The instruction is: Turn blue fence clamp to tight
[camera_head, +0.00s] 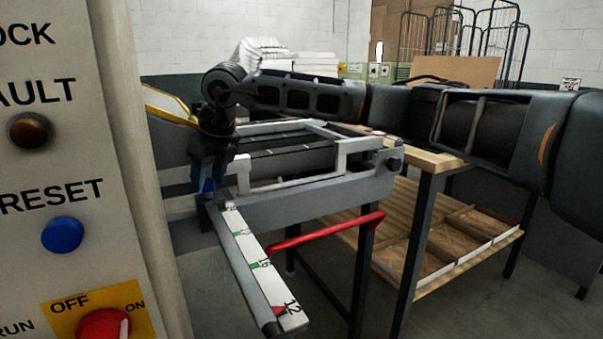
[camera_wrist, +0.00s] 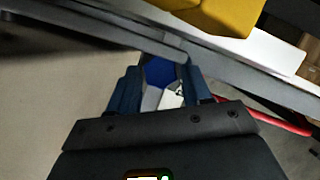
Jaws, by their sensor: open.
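The blue fence clamp (camera_wrist: 159,72) shows in the wrist view between the two dark blue fingers of my gripper (camera_wrist: 160,86). The fingers are open, one on each side of it, and I cannot tell whether either touches it. In the head view the clamp (camera_head: 208,186) is a small blue patch at the near end of the grey machine rail, just above the scale bar (camera_head: 252,262). My gripper (camera_head: 208,160) points down over it there, and its fingers partly hide the clamp. The clamp's exact angle cannot be made out.
A control panel (camera_head: 70,150) with a blue button and a red switch stands close at the left. A red bar (camera_head: 325,232) crosses below the rail. A wooden bench (camera_head: 425,158) stands to the right. A yellow part (camera_wrist: 215,14) is above the clamp in the wrist view.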

